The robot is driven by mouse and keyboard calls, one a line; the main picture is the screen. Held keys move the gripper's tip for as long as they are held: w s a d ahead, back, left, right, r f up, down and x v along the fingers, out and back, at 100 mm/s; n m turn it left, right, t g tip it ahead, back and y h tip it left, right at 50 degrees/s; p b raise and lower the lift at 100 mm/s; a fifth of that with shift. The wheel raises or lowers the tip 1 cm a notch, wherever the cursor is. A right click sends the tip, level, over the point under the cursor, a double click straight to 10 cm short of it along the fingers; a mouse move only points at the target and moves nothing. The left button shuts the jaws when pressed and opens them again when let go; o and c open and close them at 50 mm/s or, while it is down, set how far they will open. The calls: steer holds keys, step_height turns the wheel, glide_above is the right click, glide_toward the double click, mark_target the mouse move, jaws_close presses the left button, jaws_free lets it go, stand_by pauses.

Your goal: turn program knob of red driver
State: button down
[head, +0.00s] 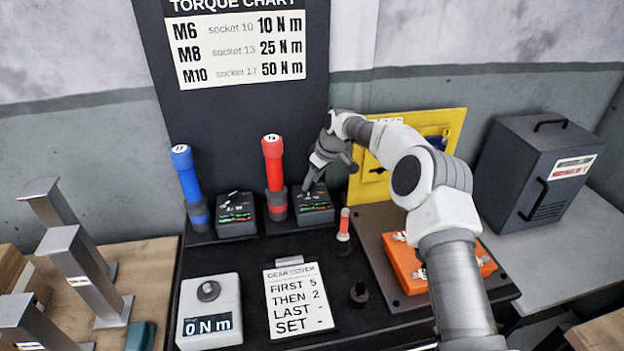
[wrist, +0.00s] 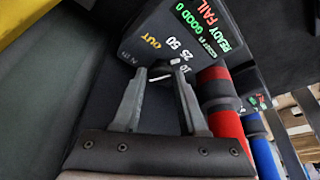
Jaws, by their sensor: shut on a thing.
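The red driver (head: 273,165) stands upright in its holder, left of its black controller box (head: 318,213). In the wrist view, the red driver (wrist: 222,115) is right of my fingers. The controller box (wrist: 150,33) there shows OUT, 25, 50 and 10 marks around the small program knob (wrist: 160,73). My gripper (wrist: 162,75) is shut on the knob, its two fingertips at either side of it. In the head view my gripper (head: 308,185) comes down on the box from above and hides the knob.
The blue driver (head: 187,175) and its box (head: 236,214) stand left. A red-topped part (head: 344,225) stands close in front of the red driver's box. A yellow panel (head: 450,122) is behind my arm, and an orange case (head: 403,262) lies at right. A card (head: 297,300) and torque meter (head: 208,312) are in front.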

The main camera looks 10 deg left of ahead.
stand_by(0.4)
steer(key=shift+c, duration=2.2)
jaws_free()
steer(key=v, duration=1.7)
steer(key=shift+d+r, duration=0.15)
steer(key=shift+r, duration=0.05)
steer(key=shift+s+r, duration=0.1)
steer(key=shift+s, duration=0.05)
steer(key=s+d+r+m+t+h, duration=0.1)
steer(key=s+d+r+m+h, duration=0.15)
steer(key=s+d+r, duration=0.5)
steer(key=s+d+r+m+t+h, duration=0.15)
steer(key=s+d+r+m, duration=0.3)
steer(key=s+d, duration=0.65)
steer(key=s+d+f+m, duration=0.2)
steer(key=s, duration=0.5)
steer(key=s+d+f+m+t, duration=0.1)
steer(key=s+d+m, duration=0.1)
steer(key=s, duration=0.5)
steer(key=s+d+f+m, duration=0.2)
steer(key=s+d, duration=0.2)
steer(key=s, duration=0.3)
steer(key=shift+s+f, duration=0.3)
steer(key=shift+s, duration=0.05)
